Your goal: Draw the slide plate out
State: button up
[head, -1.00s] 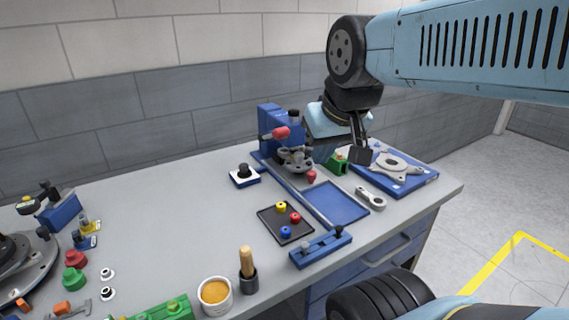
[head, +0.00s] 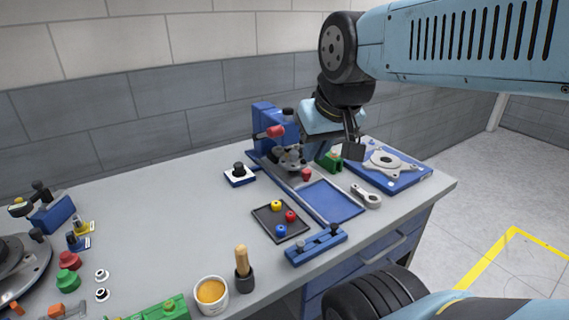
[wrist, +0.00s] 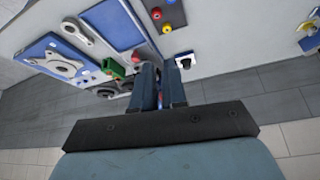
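A flat blue plate (head: 332,202) lies on the bench beside a long grey rail, in front of a blue fixture (head: 268,118) with a red-knobbed lever (head: 275,131). I take this flat plate as the slide plate, but cannot be sure. It also shows at the top of the wrist view (wrist: 113,22). My gripper (head: 353,150) hangs behind the plate and to the right of the fixture, apart from the plate. In the wrist view my gripper (wrist: 160,82) has its two fingers a narrow gap apart, with nothing clearly held. The fixture is partly hidden behind the fingers there.
A blue board with a grey flanged part (head: 388,163) lies right of the plate. A green block (head: 330,162) and a grey link (head: 366,195) stand close by. A black tray with coloured knobs (head: 280,222) and a blue bar (head: 316,247) lie in front.

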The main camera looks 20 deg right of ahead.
jog(key=shift+o, duration=0.8)
jog(key=shift+w+d+r, duration=0.1)
jog(key=shift+w, duration=0.3)
jog(key=o, duration=0.7)
jog(key=w+d+g, duration=0.1)
jog(key=w, duration=0.2)
jog(key=w+d+m, duration=0.1)
jog(key=w, duration=0.3)
jog(key=w+d+g, duration=0.1)
jog(key=w+d, duration=0.1)
jog(key=w, duration=0.2)
jog(key=shift+w+f+g, duration=0.25)
jog(key=shift+g, duration=0.05)
jog(key=m+g, duration=0.2)
jog(key=g, duration=0.1)
send_over(307, 170)
notch_tip(307, 170, down, 9)
notch_tip(307, 170, down, 13)
jog(key=shift+c, duration=0.3)
grip_shut()
